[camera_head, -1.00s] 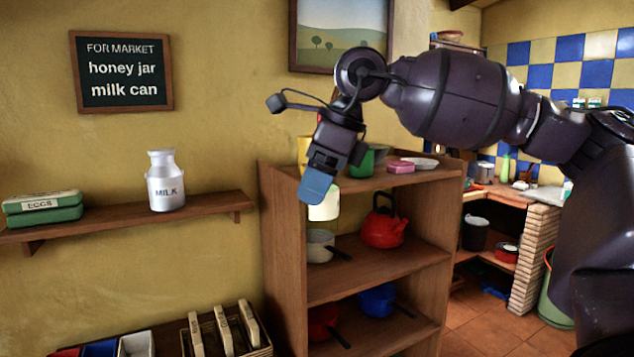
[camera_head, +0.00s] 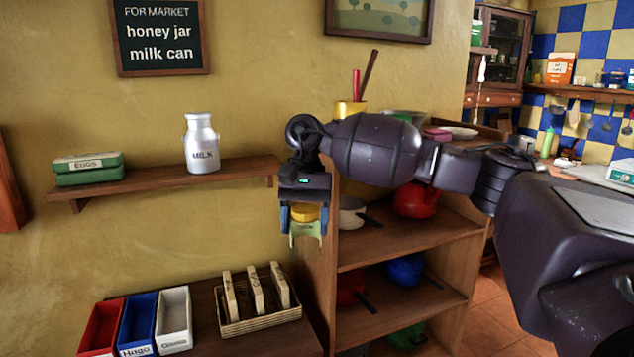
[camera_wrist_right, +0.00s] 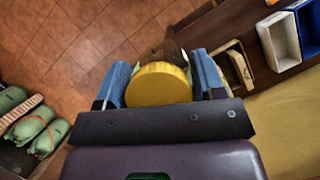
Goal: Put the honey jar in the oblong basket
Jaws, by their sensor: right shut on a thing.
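The honey jar (camera_head: 305,213) has a yellow lid and a pale yellow-green body. My right gripper (camera_head: 304,223) is shut on it, with blue fingers on both sides, and holds it upright in the air in front of the shelf unit's left side. In the right wrist view the round yellow lid (camera_wrist_right: 158,83) sits between the fingers (camera_wrist_right: 160,80). The oblong basket (camera_head: 262,322) is wicker and stands on a low wooden surface, lower left of the jar. Several tan slabs stand in it. My left gripper is not in view.
Red (camera_head: 102,327), blue (camera_head: 138,322) and white (camera_head: 174,318) bins stand left of the basket. A milk can (camera_head: 201,145) and green egg boxes (camera_head: 88,167) are on the wall shelf (camera_head: 150,187). The shelf unit (camera_head: 400,240) with pots is close to my right arm.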

